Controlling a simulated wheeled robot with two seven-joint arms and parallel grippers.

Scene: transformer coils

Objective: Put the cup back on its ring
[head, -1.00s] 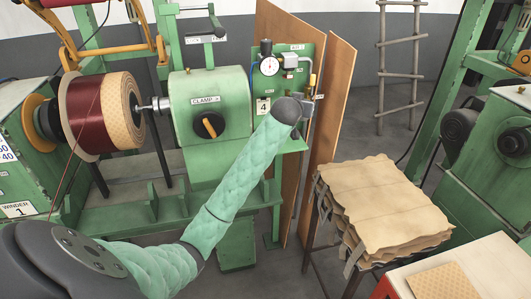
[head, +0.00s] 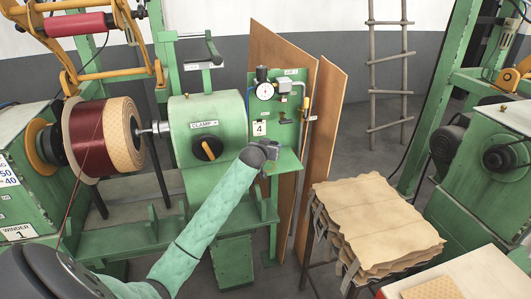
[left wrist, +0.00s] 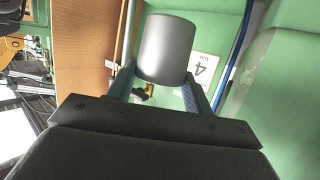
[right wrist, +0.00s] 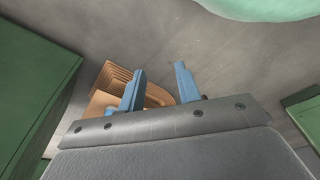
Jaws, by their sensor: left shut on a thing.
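A plain grey metal cup (left wrist: 165,48) is between the fingers of my left gripper (left wrist: 160,92) in the left wrist view. The gripper is shut on it. In the head view my left gripper (head: 270,156) is in front of the lower part of the green gauge panel (head: 258,112), below the "4" label. The cup is hard to make out there. I cannot make out the ring clearly in any view. My right gripper (right wrist: 156,88) is open and empty in the right wrist view, and it is outside the head view.
The panel carries a round dial gauge (head: 265,91) and a pipe (head: 305,98). The green clamp housing (head: 207,125) stands just left of the gripper. Brown boards (head: 323,125) lean behind the panel. A stack of tan sheets (head: 375,215) stands at right.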

